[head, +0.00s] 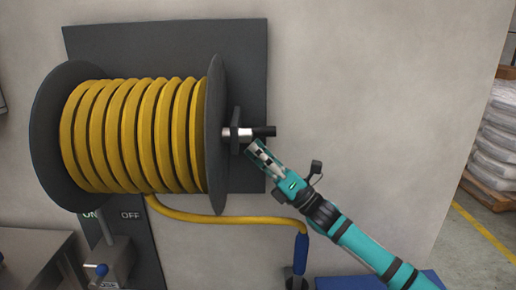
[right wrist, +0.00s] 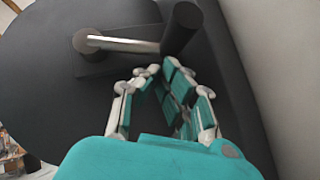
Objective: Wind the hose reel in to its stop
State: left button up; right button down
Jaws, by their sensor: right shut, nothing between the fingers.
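The hose reel (head: 216,130) is on a dark wall plate, with yellow hose (head: 130,130) wound in several turns between its two dark flanges. Its crank is on the right side, with a silver part and a black handle (head: 264,131); the handle also shows in the right wrist view (right wrist: 182,28). The hose's free end runs from under the reel to a blue nozzle (head: 301,250). My right gripper (head: 256,148) is shut and empty, just below the crank handle; its fingers (right wrist: 162,75) also show in the wrist view. Whether they touch the handle is unclear. My left gripper is out of view.
A blue surface (head: 330,283) lies at the bottom. White sacks (head: 497,130) are stacked far right. Bare wall (head: 380,90) is right of the reel.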

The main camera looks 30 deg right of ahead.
aim_at(258, 134)
jog(key=w+r+b, duration=0.1)
jog(key=b, duration=0.1)
jog(key=w+d+r+n+b, duration=0.1)
jog(key=b, duration=0.2)
jog(key=shift+w+r+y, duration=0.1)
jog(key=shift+w+y, duration=0.1)
jog(key=shift+y, duration=0.2)
jog(key=shift+w+d+r+n+g+y+b, duration=0.15)
jog(key=shift+n+g+y+b, duration=0.15)
jog(key=shift+n+g+y, duration=0.15)
jog(key=shift+s+r+n+g+y, duration=0.25)
jog(key=shift+r+n+y, duration=0.1)
jog(key=shift+r, duration=0.1)
